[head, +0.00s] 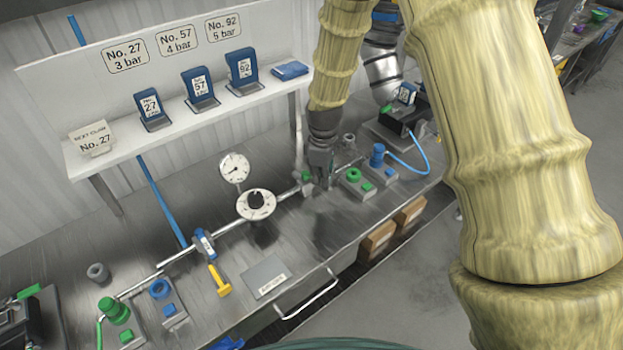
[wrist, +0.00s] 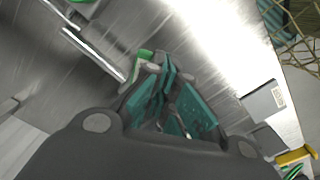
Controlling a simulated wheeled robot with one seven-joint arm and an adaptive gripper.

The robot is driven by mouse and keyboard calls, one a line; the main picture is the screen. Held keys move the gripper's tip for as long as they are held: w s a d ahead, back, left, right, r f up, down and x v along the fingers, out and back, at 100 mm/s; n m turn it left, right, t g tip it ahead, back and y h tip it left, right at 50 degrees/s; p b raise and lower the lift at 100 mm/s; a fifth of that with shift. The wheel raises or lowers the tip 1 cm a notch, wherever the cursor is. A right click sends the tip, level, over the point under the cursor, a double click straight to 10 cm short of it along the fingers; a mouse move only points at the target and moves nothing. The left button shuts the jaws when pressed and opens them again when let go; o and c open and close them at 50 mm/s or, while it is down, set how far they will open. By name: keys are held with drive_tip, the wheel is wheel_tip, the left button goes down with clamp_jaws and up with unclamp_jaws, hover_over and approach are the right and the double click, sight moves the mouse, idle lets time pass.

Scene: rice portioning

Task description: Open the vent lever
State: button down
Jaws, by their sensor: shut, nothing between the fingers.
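A steel pipe (head: 222,236) runs across the bench. A small green part (head: 306,176), perhaps the vent lever, sits at its right stretch; no label on it is readable. My gripper (head: 321,180) points down just right of this green part, close to the bench. In the wrist view my gripper's teal-padded fingers (wrist: 172,95) are shut with nothing held. A green piece (wrist: 146,54) shows just beyond the fingertips; contact cannot be told. A yellow lever (head: 220,281) hangs from the blue valve (head: 204,243) farther left.
A pressure gauge (head: 234,168) and a round dial (head: 256,204) stand left of my gripper. Green and blue button boxes (head: 356,184) stand close on its right. A shelf (head: 190,119) with blue tags overhangs behind. The front bench between holds a grey plate (head: 265,277).

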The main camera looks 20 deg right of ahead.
drive_tip(key=shift+w, duration=0.1)
drive_tip(key=shift+w+d, duration=0.6)
drive_tip(key=shift+d, duration=0.2)
drive_tip(key=shift+w+d, duration=0.65)
drive_tip(key=shift+w, duration=0.3)
